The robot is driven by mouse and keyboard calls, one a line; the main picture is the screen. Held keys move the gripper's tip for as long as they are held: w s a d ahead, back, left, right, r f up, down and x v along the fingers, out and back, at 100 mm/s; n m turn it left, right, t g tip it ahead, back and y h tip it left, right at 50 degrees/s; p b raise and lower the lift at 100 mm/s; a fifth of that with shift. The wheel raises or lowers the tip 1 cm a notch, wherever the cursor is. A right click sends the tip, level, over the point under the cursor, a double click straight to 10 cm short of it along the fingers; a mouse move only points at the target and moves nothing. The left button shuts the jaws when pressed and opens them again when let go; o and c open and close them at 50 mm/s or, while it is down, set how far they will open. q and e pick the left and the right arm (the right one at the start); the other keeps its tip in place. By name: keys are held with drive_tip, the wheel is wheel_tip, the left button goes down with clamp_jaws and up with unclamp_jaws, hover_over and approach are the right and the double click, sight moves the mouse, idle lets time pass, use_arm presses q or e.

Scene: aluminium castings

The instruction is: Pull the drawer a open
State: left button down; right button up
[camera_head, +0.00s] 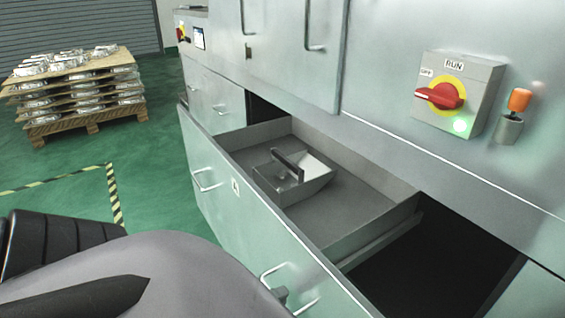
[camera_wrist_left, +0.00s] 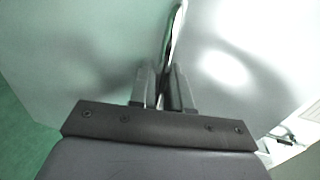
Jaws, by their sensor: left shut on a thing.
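Drawer a (camera_head: 225,195) stands pulled out of the grey cabinet, with a small letter label on its front and its inside showing. A bar handle (camera_head: 207,181) is on the far part of the front and another handle (camera_head: 290,287) on the near part. My left gripper (camera_wrist_left: 163,88) is shut on a thin, upright bar (camera_wrist_left: 175,38), seen edge-on against the pale front in the left wrist view; it looks like a drawer handle. In the head view, my arm hides most of this gripper. My right gripper is not in view.
A grey box with a dark grip (camera_head: 318,182) lies in the drawer. A red rotary switch (camera_head: 440,96) and an orange-topped tool in a holder (camera_head: 518,100) are on the cabinet. A pallet of castings (camera_head: 75,115) stands far left; green floor between is clear.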

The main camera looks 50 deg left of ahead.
use_arm(q)
drive_tip(key=c, duration=1.3)
unclamp_jaws()
drive_tip(key=shift+s, duration=0.1)
drive_tip(key=p+v, duration=0.1)
drive_tip(key=v, duration=0.6)
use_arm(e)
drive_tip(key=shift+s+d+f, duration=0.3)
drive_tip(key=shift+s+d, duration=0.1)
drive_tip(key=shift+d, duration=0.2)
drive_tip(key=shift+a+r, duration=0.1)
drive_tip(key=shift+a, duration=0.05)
use_arm(q)
drive_tip(key=shift+s, duration=0.15)
